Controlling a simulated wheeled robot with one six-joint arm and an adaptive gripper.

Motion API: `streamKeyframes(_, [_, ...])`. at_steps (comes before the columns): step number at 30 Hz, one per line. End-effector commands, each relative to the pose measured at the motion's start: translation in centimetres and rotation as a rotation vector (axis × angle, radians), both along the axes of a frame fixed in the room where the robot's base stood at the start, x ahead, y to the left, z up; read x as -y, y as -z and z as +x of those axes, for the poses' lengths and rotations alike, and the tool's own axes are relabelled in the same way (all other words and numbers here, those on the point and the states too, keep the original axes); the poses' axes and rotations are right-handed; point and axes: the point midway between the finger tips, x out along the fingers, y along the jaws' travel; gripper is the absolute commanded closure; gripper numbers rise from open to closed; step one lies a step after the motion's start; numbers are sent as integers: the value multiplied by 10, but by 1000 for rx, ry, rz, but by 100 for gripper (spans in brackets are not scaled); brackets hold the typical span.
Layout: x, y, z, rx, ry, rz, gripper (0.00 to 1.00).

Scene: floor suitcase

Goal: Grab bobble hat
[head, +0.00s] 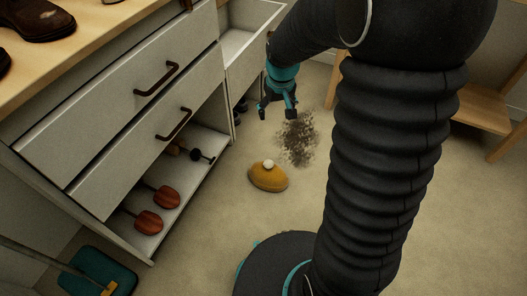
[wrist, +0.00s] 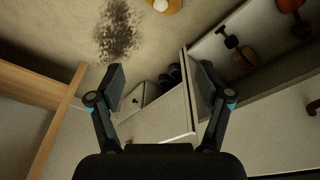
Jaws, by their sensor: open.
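The bobble hat (head: 267,178) is mustard yellow with a white pompom and lies on the floor in front of the cabinet. In the wrist view only part of the hat (wrist: 174,5) shows, cut off by the top edge. My gripper (head: 277,112) is open and empty, above the floor by the cabinet corner, farther back than the hat and apart from it. In the wrist view its two fingers (wrist: 158,84) are spread wide with nothing between them on hold.
A dark patch of dirt (head: 298,139) lies on the floor just behind the hat. The cabinet (head: 118,112) stands at left, with an open drawer (head: 243,40) at the back and red-brown objects (head: 157,208) on its low shelf. A teal dustpan (head: 100,272) is at lower left.

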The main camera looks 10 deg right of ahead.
Motion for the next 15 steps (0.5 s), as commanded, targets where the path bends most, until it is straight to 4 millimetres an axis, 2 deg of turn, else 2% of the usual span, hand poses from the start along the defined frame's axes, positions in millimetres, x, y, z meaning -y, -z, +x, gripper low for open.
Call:
streamKeyframes(1, [0,24,10,-24,-5,-1,22])
streamKeyframes(6, [1,93,39,-82,-22,-3,22])
streamKeyframes(12, [1,173,59,-143,-42,-4,22])
streamKeyframes(15, [1,203,63,-164,-49,-5,22])
